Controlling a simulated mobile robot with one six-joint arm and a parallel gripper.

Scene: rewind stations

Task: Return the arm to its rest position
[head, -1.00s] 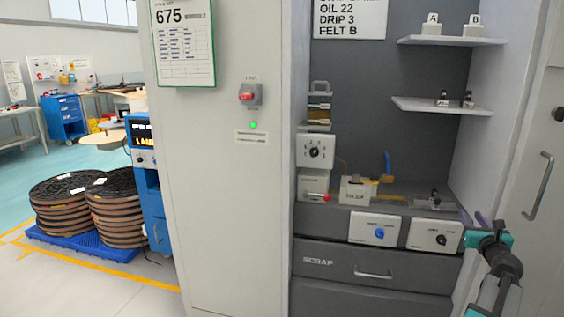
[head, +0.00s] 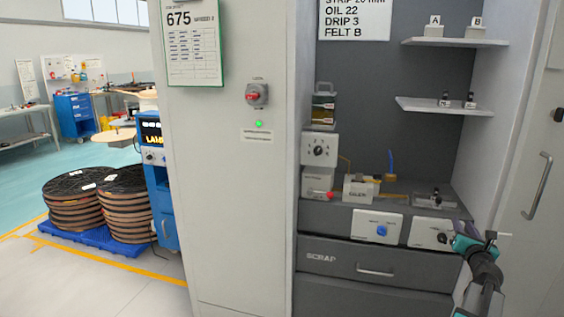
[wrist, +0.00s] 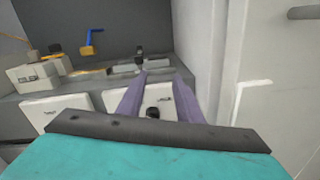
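My gripper (head: 466,242) is at the lower right in the head view, in front of the cabinet's right-hand white dial panel (head: 430,233), which it partly covers. Behind the fingers is the white panel with a black knob (wrist: 153,112). My arm reaches up from the bottom right of the head view.
The cabinet's scrap drawer (head: 335,258) is shut below the worktop. Shelves (head: 455,42) hang at upper right. A grey door with a handle (head: 537,187) stands close on the right. A white panel with a blue knob (head: 377,227) is left of my gripper. Open floor lies far left.

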